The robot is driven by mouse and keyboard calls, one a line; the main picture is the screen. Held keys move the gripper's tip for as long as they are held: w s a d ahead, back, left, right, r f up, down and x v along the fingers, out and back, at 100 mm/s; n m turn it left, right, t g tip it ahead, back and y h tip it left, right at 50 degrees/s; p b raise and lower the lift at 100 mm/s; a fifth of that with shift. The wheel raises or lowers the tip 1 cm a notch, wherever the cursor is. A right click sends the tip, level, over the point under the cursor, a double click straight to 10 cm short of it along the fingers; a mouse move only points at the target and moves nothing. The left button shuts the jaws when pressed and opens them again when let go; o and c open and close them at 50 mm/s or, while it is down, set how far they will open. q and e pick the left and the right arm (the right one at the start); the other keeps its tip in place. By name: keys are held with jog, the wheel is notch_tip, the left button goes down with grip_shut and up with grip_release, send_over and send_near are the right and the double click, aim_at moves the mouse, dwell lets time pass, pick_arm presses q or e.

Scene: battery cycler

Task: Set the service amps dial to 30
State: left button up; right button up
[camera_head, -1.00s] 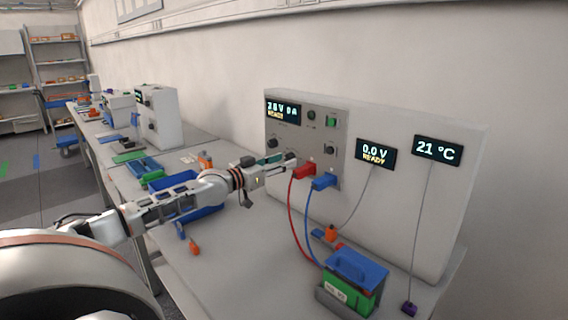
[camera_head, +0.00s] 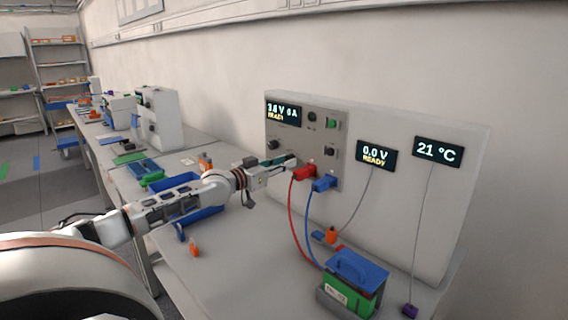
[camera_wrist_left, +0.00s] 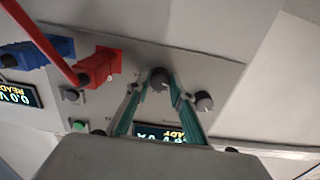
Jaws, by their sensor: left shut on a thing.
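My left gripper (camera_head: 289,160) is at the lower part of the cycler's grey front panel (camera_head: 339,181). In the left wrist view its two green fingers close on the sides of a dark round dial (camera_wrist_left: 158,76). In the head view the gripper hides this dial. A second dial (camera_wrist_left: 204,101) sits beside it, clear of the fingers; it also shows in the head view (camera_head: 272,144). I cannot read the dial labels. The panel's display (camera_head: 283,112) shows volts and amps, the amps looking like 6, above READY. My right gripper is not in view.
A red plug (camera_head: 305,173) and a blue plug (camera_head: 325,183) stick out close right of my gripper, their cables running down to a green battery (camera_head: 350,298). A blue tray (camera_head: 203,213) lies below my arm. A second screen (camera_head: 376,153) reads 0.0 V READY.

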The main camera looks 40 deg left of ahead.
pick_arm(q)
jog(key=shift+m, duration=0.3)
jog(key=m+p, duration=0.2)
jog(key=m, duration=2)
jog(key=shift+m, duration=0.4)
jog(key=o, duration=1.1)
jog(key=shift+r, duration=0.1)
